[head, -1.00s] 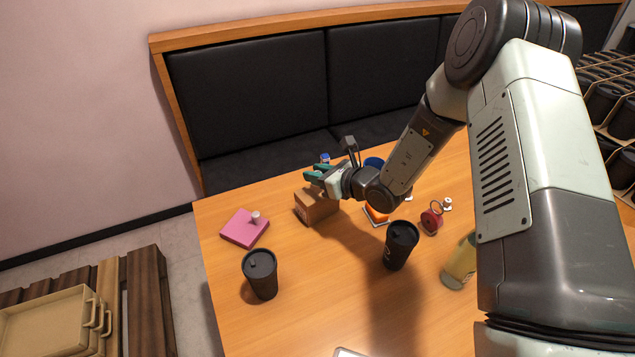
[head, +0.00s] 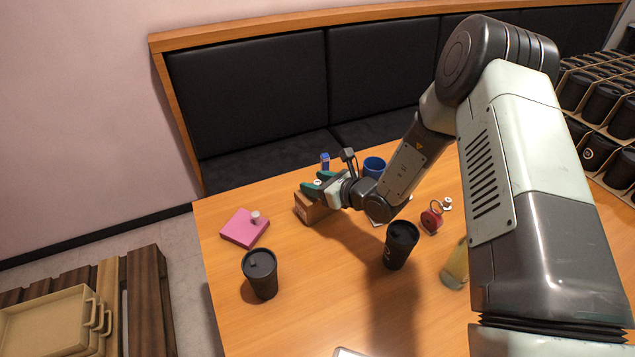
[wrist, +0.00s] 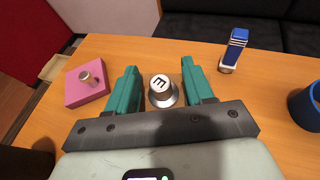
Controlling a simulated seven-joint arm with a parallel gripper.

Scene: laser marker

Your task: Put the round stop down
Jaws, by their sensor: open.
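A silver round piece with a white top and dark mark (wrist: 162,92), which looks like the round stop, is between my fingers in the wrist view. It is upright, with its wider rim low. My gripper (head: 313,187) is open around it, also in the wrist view (wrist: 161,88), and a gap shows beside the piece. In the head view its pale top (head: 318,182) shows between the teal fingers. The brown box (head: 307,210) is close beside and below the gripper, partly hidden. I cannot tell whether the piece rests on the table or something else.
A pink block (head: 243,228) with a small cylinder (head: 255,216) on it is to the left. A blue-and-white item (head: 325,161) and a blue cup (head: 374,167) are behind. Black cups (head: 262,273) (head: 401,243) stand in front. Bare table lies between these cups.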

